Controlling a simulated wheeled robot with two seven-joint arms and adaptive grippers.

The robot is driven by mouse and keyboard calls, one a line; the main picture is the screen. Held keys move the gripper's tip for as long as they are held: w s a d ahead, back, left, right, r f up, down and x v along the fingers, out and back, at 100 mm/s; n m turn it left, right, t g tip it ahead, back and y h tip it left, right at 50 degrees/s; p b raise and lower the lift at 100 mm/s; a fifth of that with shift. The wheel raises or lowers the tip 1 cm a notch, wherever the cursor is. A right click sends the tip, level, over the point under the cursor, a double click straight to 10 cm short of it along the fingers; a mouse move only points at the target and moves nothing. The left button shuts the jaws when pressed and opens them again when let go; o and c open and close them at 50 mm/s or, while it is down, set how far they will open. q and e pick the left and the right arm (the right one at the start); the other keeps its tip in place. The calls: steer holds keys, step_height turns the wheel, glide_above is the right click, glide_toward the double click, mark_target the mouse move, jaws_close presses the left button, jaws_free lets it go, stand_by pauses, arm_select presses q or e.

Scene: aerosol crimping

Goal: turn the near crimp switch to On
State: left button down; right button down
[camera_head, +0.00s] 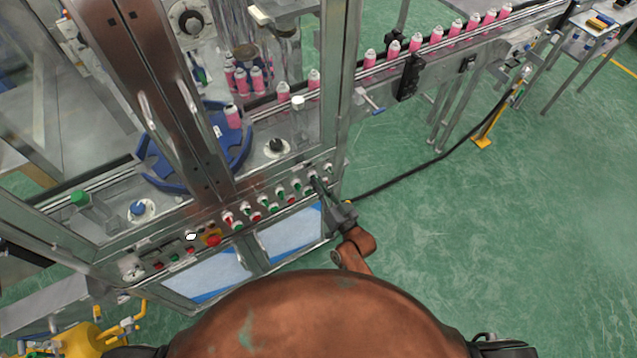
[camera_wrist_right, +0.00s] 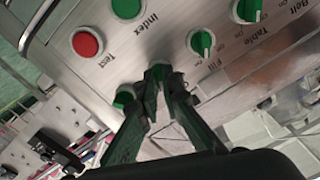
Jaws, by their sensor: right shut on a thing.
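A row of small green and red controls runs along the sloped panel (camera_head: 205,228) of the machine in the head view. My right gripper (camera_head: 319,184) reaches the right end of this row. In the right wrist view the gripper (camera_wrist_right: 161,82) is shut with its two dark fingers around a green switch knob (camera_wrist_right: 158,70). The fingers hide most of this knob, and its label and setting cannot be read. Another green knob (camera_wrist_right: 124,97) sits beside it, partly behind a finger. My left gripper is not in view.
In the wrist view, a red Test button (camera_wrist_right: 87,42), a green Index button (camera_wrist_right: 125,7), and green switches marked Fill (camera_wrist_right: 201,42) and Table (camera_wrist_right: 248,10) are close by. Pink cans (camera_head: 436,36) line the conveyor. Green floor is clear at right.

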steer(key=shift+m, duration=0.5)
steer(key=c, duration=2.1)
jaws_free()
steer(key=v, duration=1.2)
